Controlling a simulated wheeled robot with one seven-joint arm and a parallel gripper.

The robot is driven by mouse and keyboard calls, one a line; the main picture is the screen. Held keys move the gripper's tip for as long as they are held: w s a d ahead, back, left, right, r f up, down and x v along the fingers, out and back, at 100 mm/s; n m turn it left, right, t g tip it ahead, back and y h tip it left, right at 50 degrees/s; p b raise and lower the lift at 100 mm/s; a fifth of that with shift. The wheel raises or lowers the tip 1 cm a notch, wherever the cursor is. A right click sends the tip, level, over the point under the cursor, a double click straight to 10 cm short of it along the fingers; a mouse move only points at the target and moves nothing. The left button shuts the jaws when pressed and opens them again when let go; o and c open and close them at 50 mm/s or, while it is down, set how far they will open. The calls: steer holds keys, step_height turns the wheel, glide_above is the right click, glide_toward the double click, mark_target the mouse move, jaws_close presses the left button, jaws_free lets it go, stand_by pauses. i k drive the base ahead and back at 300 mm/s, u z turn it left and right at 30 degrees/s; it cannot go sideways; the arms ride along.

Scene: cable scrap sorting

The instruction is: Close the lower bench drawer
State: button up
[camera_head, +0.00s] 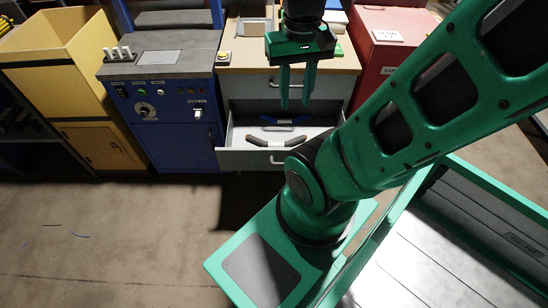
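The lower bench drawer (236,160) is pulled out from the wooden-topped bench (240,60). Inside lie a dark bent piece with a light middle (275,141) and a blue piece (284,121). The upper drawer (253,86) above it appears shut. My green gripper (296,104) points down in front of the bench, over the open drawer in the picture. Its two fingers are apart with nothing visible between them. My arm hides the drawer's right end.
A blue machine (170,115) with knobs stands left of the bench, and a yellow bin (70,60) stands farther left. A red cabinet (385,45) is on the right. The floor (110,235) at the left front is mostly clear, with small wire scraps.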

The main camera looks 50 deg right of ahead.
mark_target(239, 153)
steer(key=z, duration=0.05)
steer(key=i, duration=0.3)
steer(key=u, duration=0.65)
steer(key=k, duration=0.7)
steer(key=z, duration=1.45)
